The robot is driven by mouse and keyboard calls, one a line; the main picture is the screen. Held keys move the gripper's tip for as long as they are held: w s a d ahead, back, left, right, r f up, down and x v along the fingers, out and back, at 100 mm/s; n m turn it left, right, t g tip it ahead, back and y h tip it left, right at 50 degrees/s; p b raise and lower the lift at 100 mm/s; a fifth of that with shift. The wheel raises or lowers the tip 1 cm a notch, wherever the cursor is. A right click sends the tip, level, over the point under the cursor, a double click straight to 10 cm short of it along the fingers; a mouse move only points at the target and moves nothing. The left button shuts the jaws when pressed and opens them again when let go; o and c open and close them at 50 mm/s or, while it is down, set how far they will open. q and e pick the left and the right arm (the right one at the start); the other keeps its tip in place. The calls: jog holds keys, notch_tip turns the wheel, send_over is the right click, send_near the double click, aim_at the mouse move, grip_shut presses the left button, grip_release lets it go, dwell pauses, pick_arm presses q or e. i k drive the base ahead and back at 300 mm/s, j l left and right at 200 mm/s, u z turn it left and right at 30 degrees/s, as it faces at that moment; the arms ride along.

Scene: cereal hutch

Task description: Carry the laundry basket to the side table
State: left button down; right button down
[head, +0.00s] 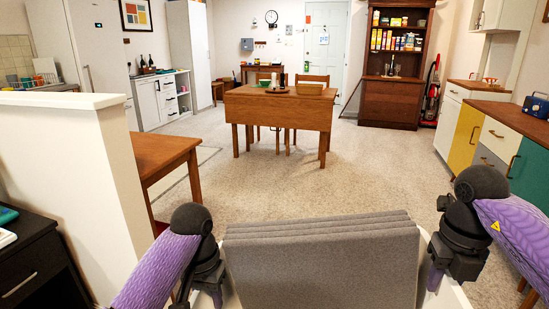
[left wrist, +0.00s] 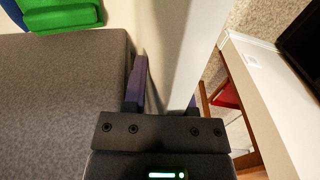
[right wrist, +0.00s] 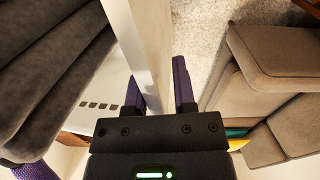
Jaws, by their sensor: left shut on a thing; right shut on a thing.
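The white laundry basket (head: 452,299) is right in front of me at the bottom of the head view, with a large grey folded cloth (head: 320,265) in it. My left gripper (head: 213,288) is shut on its left wall, which shows between the fingers in the left wrist view (left wrist: 190,45). My right gripper (head: 437,275) is shut on its right wall, which also shows in the right wrist view (right wrist: 150,40). The basket's lower part is hidden. Several wooden tables are in view; I cannot tell which is the side table.
A wooden table (head: 165,152) stands at left beyond a white half wall (head: 75,150). A drop-leaf table (head: 280,108) with chairs stands mid-room. Drawers (head: 495,135) line the right, a hutch (head: 390,100) the back. The carpet (head: 290,185) between is clear.

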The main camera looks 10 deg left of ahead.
aim_at(136, 146)
jog(key=i+z, duration=0.2)
jog(key=i, duration=1.55)
jog(key=i+u, duration=0.2)
jog(key=i, duration=0.4)
jog(key=i+l+u, duration=0.1)
jog(key=i+u, duration=0.15)
jog(key=i, duration=0.3)
jog(key=i+l+u, duration=0.2)
jog(key=i, duration=0.4)
jog(key=i+j+u, duration=0.15)
jog(key=i+u, duration=0.25)
jog(key=i, duration=0.65)
jog(key=i+l+u, duration=0.2)
jog(key=i+u, duration=0.25)
jog(key=i, duration=0.6)
jog(key=i+u, duration=0.25)
jog(key=i, duration=0.2)
jog(key=i+u, duration=0.25)
jog(key=i, duration=0.25)
jog(key=i+l+u, duration=0.25)
jog(key=i, duration=0.2)
jog(key=i+l+u, duration=0.2)
jog(key=i, duration=0.25)
jog(key=j+u, duration=0.1)
jog(key=u, duration=1.85)
jog(key=l, duration=0.1)
